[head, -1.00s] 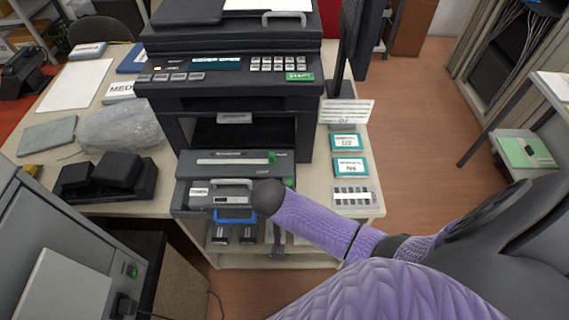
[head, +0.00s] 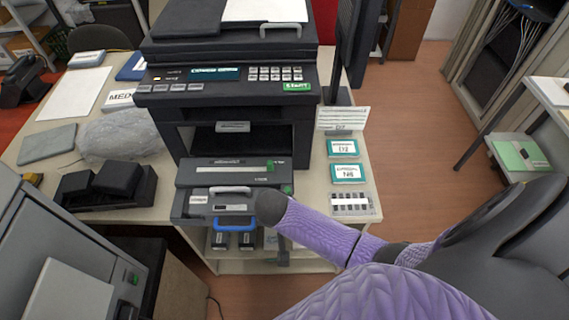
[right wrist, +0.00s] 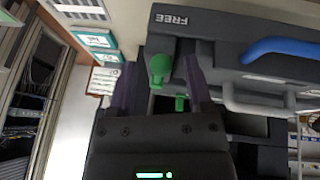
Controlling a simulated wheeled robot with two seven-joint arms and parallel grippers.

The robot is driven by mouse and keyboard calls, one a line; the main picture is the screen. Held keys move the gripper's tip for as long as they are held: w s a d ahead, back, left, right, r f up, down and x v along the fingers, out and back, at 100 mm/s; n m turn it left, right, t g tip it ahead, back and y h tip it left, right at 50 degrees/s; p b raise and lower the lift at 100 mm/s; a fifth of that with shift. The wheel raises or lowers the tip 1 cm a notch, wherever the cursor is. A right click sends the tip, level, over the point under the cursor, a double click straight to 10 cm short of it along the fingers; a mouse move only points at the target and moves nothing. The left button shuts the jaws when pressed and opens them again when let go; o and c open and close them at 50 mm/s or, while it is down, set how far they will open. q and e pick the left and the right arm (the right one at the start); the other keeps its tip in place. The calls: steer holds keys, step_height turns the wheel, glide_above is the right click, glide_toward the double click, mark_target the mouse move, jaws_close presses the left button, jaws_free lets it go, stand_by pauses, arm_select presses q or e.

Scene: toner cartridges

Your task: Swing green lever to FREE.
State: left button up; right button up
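A green lever (right wrist: 158,70) sticks out beside the dark panel marked FREE (right wrist: 172,21) in the right wrist view. My right gripper (right wrist: 161,64) is open, with one finger on each side of the lever; I see a gap on the left, and the right finger is close to it. A second green part (right wrist: 180,103) shows behind, between the fingers. In the head view, a green part (head: 287,189) shows on the right of the printer's lower front (head: 235,205); my purple right arm hides what lies below it. My left gripper is out of view.
The black printer (head: 232,90) stands on a pale table. A grey handle (right wrist: 262,102) and a blue handle (right wrist: 285,48) lie right of the fingers. Teal-edged boxes (head: 346,171) stand right of the printer, black pieces (head: 110,183) left.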

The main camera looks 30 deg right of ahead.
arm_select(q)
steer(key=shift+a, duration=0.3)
arm_select(e)
steer(key=shift+s+a+r, duration=0.1)
steer(key=shift+r, duration=0.25)
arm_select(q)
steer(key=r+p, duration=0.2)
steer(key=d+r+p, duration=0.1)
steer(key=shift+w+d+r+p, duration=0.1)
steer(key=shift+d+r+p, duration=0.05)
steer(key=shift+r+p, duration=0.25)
arm_select(e)
steer(key=v, duration=0.9)
steer(key=shift+s, duration=0.1)
